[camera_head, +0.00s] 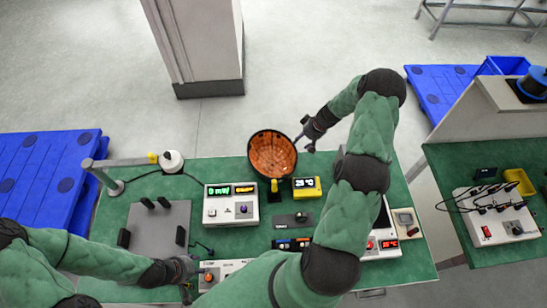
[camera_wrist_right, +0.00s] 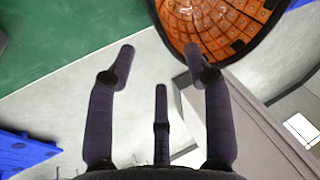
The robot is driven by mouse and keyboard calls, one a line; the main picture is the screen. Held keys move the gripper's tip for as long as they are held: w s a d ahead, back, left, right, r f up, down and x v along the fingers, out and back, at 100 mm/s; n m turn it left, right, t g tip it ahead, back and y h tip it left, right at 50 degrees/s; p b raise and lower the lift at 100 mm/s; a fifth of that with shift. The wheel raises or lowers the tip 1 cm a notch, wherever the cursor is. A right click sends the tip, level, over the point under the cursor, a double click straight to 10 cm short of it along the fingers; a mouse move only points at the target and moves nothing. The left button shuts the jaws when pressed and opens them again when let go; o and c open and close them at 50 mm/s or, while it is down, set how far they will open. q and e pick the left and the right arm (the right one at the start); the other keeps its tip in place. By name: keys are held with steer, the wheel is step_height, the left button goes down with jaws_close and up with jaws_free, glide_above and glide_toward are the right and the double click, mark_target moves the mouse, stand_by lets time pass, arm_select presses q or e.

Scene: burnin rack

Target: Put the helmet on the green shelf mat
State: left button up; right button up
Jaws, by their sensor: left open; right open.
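The helmet (camera_head: 272,157) looks like an orange, tiled bowl with a black rim, at the back edge of the green-topped bench (camera_head: 140,225). In the right wrist view the helmet (camera_wrist_right: 225,28) is at the top, cut off by the frame. My right gripper (camera_head: 305,138) is open just right of the helmet; in its wrist view one fingertip overlaps the rim, but I cannot tell whether they touch. Nothing is between its fingers. My left gripper (camera_head: 188,281) is open near the bench's front, low in the head view. I cannot pick out a separate green shelf mat.
A white meter box (camera_head: 231,204) and a yellow display (camera_head: 306,188) stand near the helmet. A lamp arm (camera_head: 120,160) is at the back left. A grey plate with black posts (camera_head: 160,228) lies left. A second green bench (camera_head: 470,165) stands right, and a pillar (camera_head: 197,45) behind.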

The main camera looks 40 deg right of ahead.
mark_target(290, 151)
steer(key=shift+n, duration=0.3)
steer(key=shift+p+x, duration=0.55)
steer(key=shift+x, duration=5.05)
steer(key=shift+a, duration=0.1)
steer(key=shift+c, duration=0.3)
steer(key=shift+r, duration=0.1)
jaws_close()
